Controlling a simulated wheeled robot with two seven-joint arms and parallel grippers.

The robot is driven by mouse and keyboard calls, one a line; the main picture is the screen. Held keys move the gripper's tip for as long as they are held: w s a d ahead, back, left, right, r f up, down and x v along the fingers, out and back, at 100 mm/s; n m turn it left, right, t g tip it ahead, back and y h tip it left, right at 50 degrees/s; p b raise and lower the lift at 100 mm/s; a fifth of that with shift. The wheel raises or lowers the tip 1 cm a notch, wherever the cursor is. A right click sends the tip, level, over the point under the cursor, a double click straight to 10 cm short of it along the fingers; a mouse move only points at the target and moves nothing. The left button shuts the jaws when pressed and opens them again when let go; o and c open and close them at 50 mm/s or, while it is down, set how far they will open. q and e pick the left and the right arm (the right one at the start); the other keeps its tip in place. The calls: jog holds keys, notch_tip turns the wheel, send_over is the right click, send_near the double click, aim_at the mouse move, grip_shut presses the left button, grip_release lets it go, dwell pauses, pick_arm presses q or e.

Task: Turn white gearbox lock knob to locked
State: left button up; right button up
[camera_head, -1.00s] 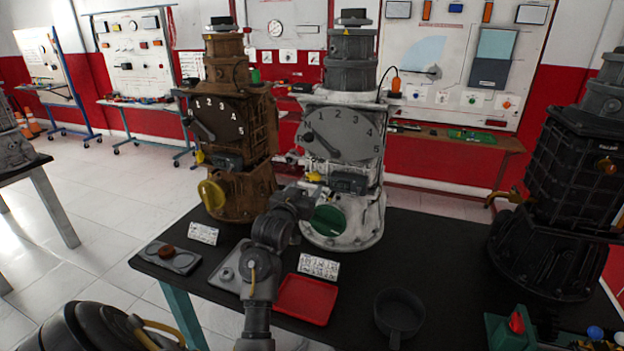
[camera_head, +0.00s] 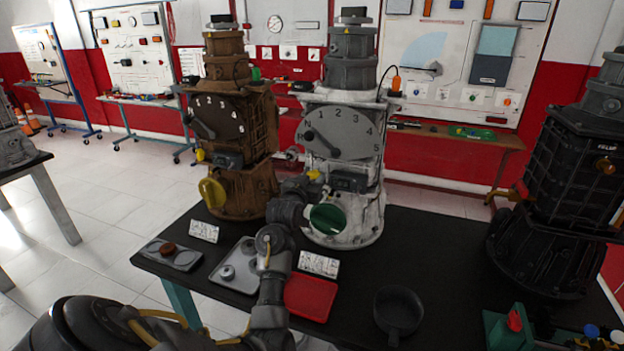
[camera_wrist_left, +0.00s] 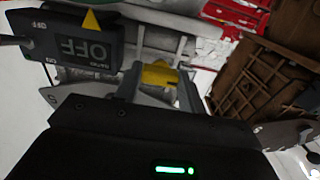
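My left gripper (camera_head: 308,187) is at the yellow knob. In the left wrist view the yellow knob (camera_wrist_left: 160,74) lies between the two fingers (camera_wrist_left: 160,90) and nearly fills their gap; contact is unclear. A grey box marked OFF with a yellow triangle (camera_wrist_left: 88,47) is left of them. My right gripper is out of view.
A brown gearbox (camera_head: 240,185) with a yellow handle stands close on the left, a black gearbox (camera_head: 575,200) on the right. A red tray (camera_head: 310,298), a grey tray (camera_head: 233,268) and a black pan (camera_head: 398,312) lie in front. The table right of the white gearbox is clear.

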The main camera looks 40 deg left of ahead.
pick_arm(q)
jog(key=c, duration=0.3)
jog(key=shift+c, duration=0.2)
jog(key=m+p, duration=0.1)
jog(key=m, duration=0.2)
jog(key=shift+r+m+p, duration=0.1)
jog(key=shift+m+p, duration=0.2)
jog(key=shift+m, duration=0.1)
jog(key=m+p, duration=0.1)
jog(key=m, duration=0.3)
jog(key=shift+m, duration=0.3)
jog(key=m+p, duration=0.1)
jog(key=m, duration=0.3)
jog(key=shift+m+p, duration=0.55)
jog(key=shift+m, duration=2.25)
